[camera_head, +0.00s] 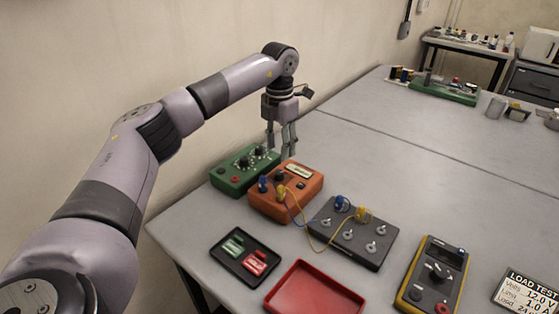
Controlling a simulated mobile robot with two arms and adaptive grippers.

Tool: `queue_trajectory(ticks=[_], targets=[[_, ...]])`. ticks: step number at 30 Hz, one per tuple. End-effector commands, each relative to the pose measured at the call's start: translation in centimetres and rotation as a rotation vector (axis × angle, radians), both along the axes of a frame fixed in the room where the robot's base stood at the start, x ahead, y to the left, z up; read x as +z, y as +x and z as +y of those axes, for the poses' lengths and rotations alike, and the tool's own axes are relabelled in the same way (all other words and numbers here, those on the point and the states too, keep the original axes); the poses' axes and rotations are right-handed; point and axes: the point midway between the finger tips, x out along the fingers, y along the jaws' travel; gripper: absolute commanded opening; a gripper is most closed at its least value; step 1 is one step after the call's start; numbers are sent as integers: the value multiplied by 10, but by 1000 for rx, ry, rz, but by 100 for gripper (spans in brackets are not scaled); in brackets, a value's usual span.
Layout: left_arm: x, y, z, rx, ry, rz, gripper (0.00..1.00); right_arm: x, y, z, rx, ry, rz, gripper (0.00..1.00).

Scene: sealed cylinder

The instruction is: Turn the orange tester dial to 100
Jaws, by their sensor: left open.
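The orange tester (286,192) sits on the grey table, with a pale display on its top right and blue and yellow plugs at its left front. Its dark dial (279,176) shows on the top face, too small for me to read its setting. My left gripper (281,151) points down just above and behind the tester, its fingers apart and empty. The fingers appear close to the tester's back edge; I cannot tell whether they touch it. My right gripper is not in view.
A green box with knobs (245,168) stands beside the tester. Blue and yellow wires run to a dark switch box (352,232). A black tray (246,256), a red tray (312,291) and a yellow multimeter (434,275) lie in front. The table beyond is mostly clear.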

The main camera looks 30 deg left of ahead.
Motion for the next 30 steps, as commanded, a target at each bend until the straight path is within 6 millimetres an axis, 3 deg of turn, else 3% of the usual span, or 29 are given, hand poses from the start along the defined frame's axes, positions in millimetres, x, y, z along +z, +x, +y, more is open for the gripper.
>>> queue_trajectory(ticks=[3, 7, 26, 30], targets=[[22, 0, -1, -1, 0, -2, 43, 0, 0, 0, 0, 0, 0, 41], [35, 0, 0, 0, -1, 0, 43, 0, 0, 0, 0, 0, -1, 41], [40, 0, 0, 0, -1, 1, 43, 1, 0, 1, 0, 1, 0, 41], [58, 0, 0, -1, -1, 0, 43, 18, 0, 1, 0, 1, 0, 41]])
